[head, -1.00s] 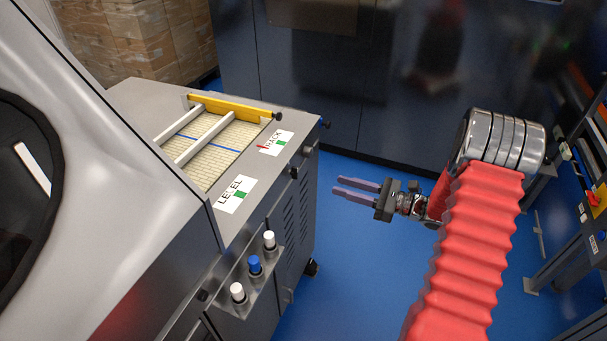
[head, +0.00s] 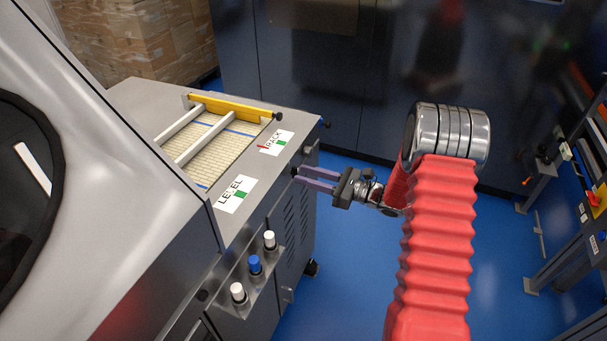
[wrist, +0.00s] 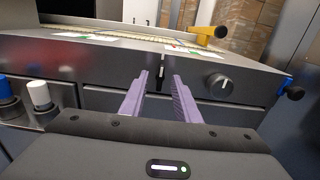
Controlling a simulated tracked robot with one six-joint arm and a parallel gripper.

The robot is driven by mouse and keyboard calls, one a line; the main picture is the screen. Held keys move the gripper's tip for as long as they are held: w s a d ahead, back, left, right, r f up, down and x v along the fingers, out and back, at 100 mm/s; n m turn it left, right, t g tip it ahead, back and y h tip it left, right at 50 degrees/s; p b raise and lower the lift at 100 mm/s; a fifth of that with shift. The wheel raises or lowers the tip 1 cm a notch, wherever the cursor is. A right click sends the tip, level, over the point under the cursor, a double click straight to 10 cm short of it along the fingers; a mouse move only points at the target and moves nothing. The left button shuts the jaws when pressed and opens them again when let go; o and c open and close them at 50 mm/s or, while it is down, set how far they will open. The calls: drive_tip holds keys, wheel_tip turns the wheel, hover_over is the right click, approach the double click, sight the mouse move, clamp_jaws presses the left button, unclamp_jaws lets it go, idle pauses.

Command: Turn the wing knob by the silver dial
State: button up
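The wing knob (wrist: 162,72) is a small dark knob with a pale stripe on the machine's front face, standing about upright in the wrist view. The silver dial (wrist: 217,82) is a round knob to its right; it also shows in the head view (head: 309,151). My gripper (wrist: 160,77) is open, its two purple fingers pointing at the front face. In the wrist view the fingertips appear on either side of the wing knob, with visible gaps. In the head view my gripper (head: 297,176) is at the front face; whether it touches the knob cannot be told.
White and blue push buttons (head: 255,264) stand on a ledge nearer the head camera. A belt (head: 215,150) with a yellow bar (head: 235,108) is on top. Blue floor is open right of the machine.

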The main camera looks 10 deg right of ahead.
sight(294, 173)
drive_tip(key=shift+x, duration=1.1)
drive_tip(key=shift+c, duration=0.5)
